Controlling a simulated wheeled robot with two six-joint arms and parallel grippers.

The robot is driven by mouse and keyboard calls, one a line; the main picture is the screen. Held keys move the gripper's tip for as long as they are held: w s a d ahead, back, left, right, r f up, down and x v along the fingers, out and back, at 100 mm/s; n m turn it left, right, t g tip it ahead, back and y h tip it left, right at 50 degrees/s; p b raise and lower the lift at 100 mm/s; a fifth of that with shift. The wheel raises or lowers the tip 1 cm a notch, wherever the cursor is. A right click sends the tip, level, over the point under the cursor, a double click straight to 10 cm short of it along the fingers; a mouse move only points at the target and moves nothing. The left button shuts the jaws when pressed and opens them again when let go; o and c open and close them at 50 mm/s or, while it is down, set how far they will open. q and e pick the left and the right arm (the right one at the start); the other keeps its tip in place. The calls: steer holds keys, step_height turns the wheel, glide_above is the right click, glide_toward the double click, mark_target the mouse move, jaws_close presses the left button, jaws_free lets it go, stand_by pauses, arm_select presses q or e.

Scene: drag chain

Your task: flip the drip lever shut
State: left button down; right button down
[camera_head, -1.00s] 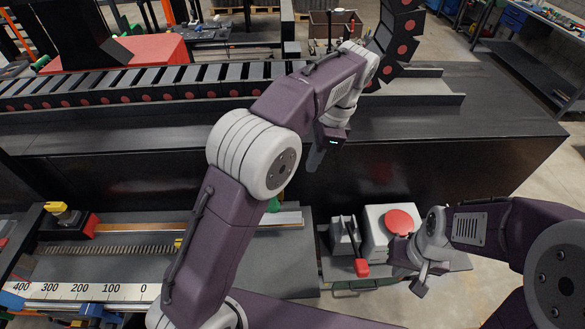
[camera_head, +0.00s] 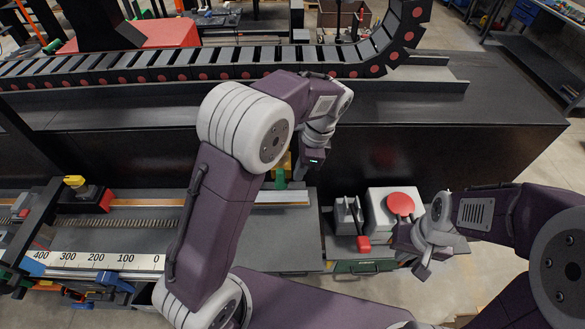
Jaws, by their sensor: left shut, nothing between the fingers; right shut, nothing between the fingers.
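My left gripper (camera_head: 301,172) hangs low in front of the dark cabinet, just right of a yellow-and-green part (camera_head: 281,172) at the right end of the long rail. My arm hides some of that part, and I cannot tell whether they touch. A small lever with a red handle (camera_head: 363,243) stands on a grey bracket (camera_head: 348,217) to the right, its red end low and toward me. I cannot tell for sure which of these is the drip lever. My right gripper (camera_head: 423,270) is right of the red handle, apart from it. Both grippers are shut and empty.
A white box with a round red button (camera_head: 400,204) stands between the bracket and my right arm. A drag chain (camera_head: 200,68) runs along the bench (camera_head: 470,110) behind.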

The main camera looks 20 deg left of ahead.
arm_select(q)
steer(key=shift+a+f, duration=0.15)
steer(key=shift+a, duration=0.85)
arm_select(e)
steer(key=shift+w+r, duration=0.3)
steer(key=shift+w, duration=0.05)
arm_select(q)
steer(key=shift+s, duration=0.1)
arm_select(e)
steer(key=shift+s, duration=0.15)
